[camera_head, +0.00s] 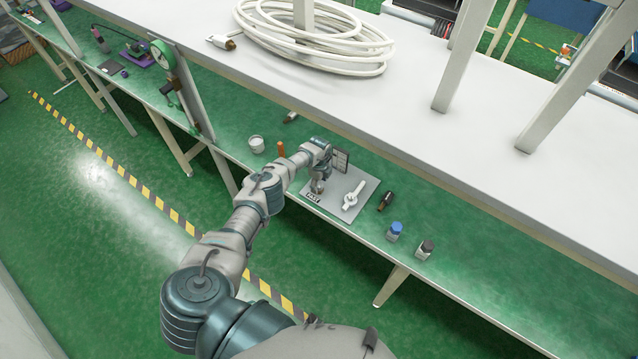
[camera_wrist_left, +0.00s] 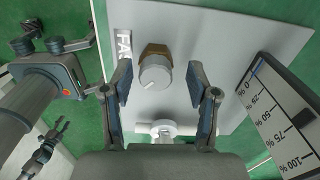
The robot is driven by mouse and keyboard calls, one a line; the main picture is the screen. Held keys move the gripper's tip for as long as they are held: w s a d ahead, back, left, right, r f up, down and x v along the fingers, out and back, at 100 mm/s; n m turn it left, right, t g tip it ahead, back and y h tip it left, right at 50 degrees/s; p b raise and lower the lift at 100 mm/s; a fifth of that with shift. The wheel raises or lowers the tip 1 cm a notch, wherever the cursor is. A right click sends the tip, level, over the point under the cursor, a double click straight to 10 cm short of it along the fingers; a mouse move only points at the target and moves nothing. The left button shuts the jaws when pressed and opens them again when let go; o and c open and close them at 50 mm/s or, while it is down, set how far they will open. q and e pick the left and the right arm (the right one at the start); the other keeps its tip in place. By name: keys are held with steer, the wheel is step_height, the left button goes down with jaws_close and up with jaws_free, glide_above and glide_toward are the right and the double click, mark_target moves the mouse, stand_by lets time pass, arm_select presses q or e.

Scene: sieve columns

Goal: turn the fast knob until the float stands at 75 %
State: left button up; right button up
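The fast knob (camera_wrist_left: 155,72) is a grey cap with a white pointer line on a brass-coloured nut, by a label (camera_wrist_left: 124,44) reading "FA" where visible. My left gripper (camera_wrist_left: 158,76) is open, with a finger on each side of the knob and gaps between. In the head view my left gripper (camera_head: 318,186) is over the plate and hides the knob. The scale board (camera_wrist_left: 276,115) runs from 0 % to 100 %; it also shows in the head view (camera_head: 341,160). I cannot make out the float clearly. What looks like my right gripper (camera_wrist_left: 54,38) is open and empty.
A white handle (camera_head: 352,196) sits on the grey plate (camera_head: 327,205). A dark bottle (camera_head: 386,201), a blue-capped jar (camera_head: 394,231) and a dark-capped jar (camera_head: 425,249) stand right of it. A white cup (camera_head: 256,144) stands left. A white shelf (camera_head: 400,120) overhangs the green bench.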

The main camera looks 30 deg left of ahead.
mark_target(319, 183)
arm_select(q)
steer(key=shift+r, duration=0.1)
step_height(319, 183, up, 12)
steer(key=shift+f, duration=0.2)
stand_by(0.3)
stand_by(0.4)
